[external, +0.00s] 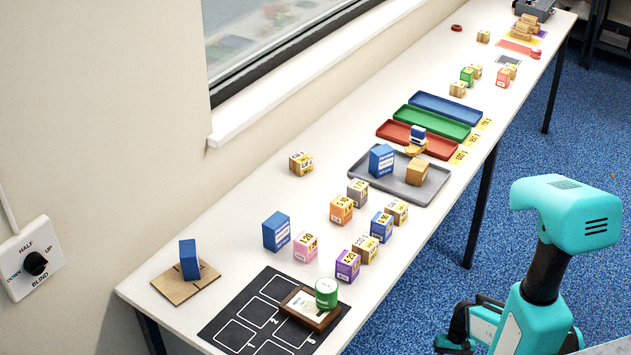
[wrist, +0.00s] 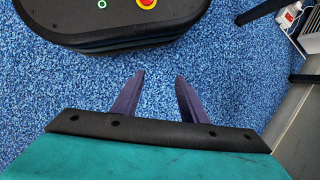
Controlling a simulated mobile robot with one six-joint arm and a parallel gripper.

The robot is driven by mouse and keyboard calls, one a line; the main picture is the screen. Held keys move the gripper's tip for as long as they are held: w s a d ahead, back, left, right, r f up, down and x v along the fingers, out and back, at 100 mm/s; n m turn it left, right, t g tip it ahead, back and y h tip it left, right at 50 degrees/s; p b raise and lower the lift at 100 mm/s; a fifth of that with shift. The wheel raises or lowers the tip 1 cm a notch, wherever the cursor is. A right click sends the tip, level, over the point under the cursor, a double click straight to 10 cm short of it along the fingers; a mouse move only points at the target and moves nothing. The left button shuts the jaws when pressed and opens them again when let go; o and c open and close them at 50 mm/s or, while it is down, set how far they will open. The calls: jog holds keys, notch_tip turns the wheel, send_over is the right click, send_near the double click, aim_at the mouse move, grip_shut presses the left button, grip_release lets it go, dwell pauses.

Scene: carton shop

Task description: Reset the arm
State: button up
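My gripper (wrist: 159,83) shows in the wrist view with its two dark purple fingers apart and nothing between them. It points down over the blue carpet (wrist: 70,90), beside the dark edge of my base at the top. In the external view my teal arm stands at the lower right, off the table's right side. It is folded, and my gripper's fingertips cannot be made out there. My gripper is clear of the table and its cartons.
The long white table (external: 235,198) holds several small cartons, a grey tray (external: 427,194), red, green and blue trays (external: 445,104), a black mat (external: 228,315) and a green tin (external: 327,294).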

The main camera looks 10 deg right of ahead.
jog(key=s+d+f+n+g+h, duration=0.1)
jog(key=s+d+n+h, duration=0.1)
jog(key=s, duration=0.7)
jog(key=shift+d+n+g+h, duration=0.2)
jog(key=shift+n+g+h, duration=0.15)
jog(key=shift+n, duration=0.35)
